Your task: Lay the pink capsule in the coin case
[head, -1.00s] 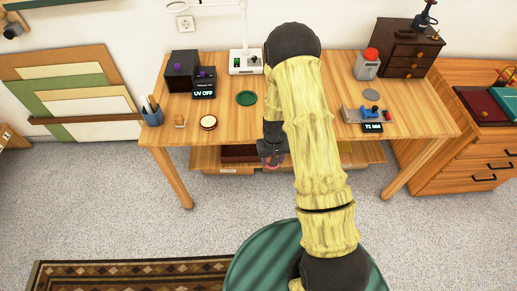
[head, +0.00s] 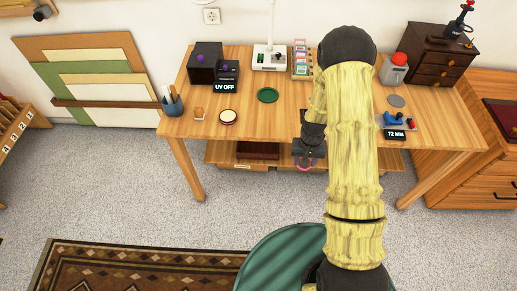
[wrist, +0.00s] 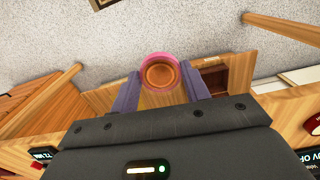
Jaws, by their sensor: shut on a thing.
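My gripper (head: 304,160) is shut on the pink capsule and holds it in the air in front of the table's front edge. In the wrist view the pink capsule (wrist: 144,62) is a round pink ring with a copper-brown disc inside, between the two fingers of my gripper (wrist: 160,84). In the head view only a small pink rim of it shows below the fingers. A dark red, flat case (head: 503,114) lies on the right cabinet, cut off by the picture edge. I cannot tell for certain that it is the coin case.
The wooden table (head: 240,130) holds a green round dish (head: 268,95), a white-topped round thing (head: 228,116), a pen cup (head: 172,102) and a blue device (head: 393,119). A low shelf lies under it. The right cabinet (head: 470,170) stands beside it.

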